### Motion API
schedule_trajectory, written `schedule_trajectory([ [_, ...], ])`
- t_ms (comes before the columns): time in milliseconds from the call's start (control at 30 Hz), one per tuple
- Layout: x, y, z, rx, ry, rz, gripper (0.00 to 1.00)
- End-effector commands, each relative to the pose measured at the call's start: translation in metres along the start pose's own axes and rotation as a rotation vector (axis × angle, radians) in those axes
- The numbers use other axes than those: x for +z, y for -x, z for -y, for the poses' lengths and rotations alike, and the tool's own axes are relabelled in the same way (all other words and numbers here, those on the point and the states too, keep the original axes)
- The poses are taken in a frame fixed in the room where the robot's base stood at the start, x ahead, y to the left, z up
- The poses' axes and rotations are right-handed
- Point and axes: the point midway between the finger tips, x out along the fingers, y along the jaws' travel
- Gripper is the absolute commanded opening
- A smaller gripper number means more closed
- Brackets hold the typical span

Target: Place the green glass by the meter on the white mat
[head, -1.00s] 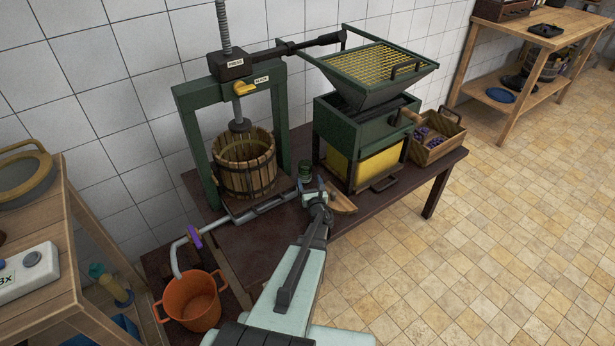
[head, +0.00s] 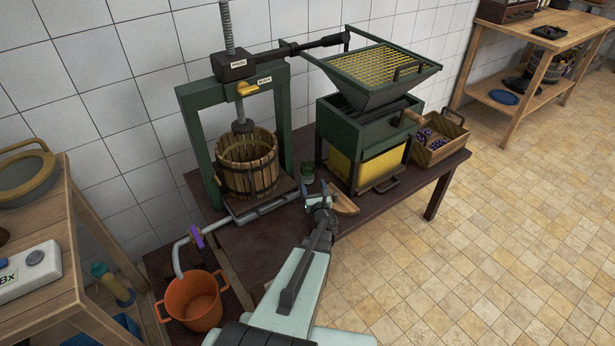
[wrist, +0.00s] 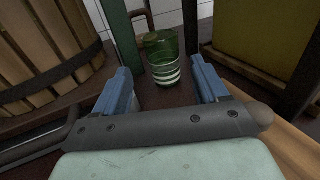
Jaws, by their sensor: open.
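The green glass (head: 307,173) stands upright on the dark table between the basket press and the crusher. In the wrist view the glass (wrist: 164,62) shows pale bands near its base, ahead of my gripper. My gripper (head: 317,203) is open and empty in front of the glass. In the wrist view its blue fingers (wrist: 164,84) are spread, with the glass beyond and between their lines, apart from both. A white meter marked "Bx" (head: 32,272) is on the wooden bench at left, cut by the picture edge. I cannot make out a white mat.
The slatted press basket (head: 247,168) stands left of the glass, and the crusher (head: 366,135) right. A wooden piece (head: 344,202) lies right of my gripper. An orange bucket (head: 194,302) stands below the spout. A grape crate (head: 440,140) is at the table's right end.

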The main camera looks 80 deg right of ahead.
Motion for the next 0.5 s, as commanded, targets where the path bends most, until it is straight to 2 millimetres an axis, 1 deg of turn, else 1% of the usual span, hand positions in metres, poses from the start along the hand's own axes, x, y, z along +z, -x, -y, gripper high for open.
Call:
schedule_trajectory([
  [67, 0.001, -0.002, 0.0, 0.0, 0.0, 0.0, 0.73],
  [167, 0.0, -0.011, 0.001, 0.0, 0.0, 0.0, 0.73],
  [267, -0.001, -0.024, 0.001, 0.001, 0.0, 0.001, 0.73],
  [500, -0.001, -0.066, 0.001, 0.0, 0.0, 0.001, 0.73],
])
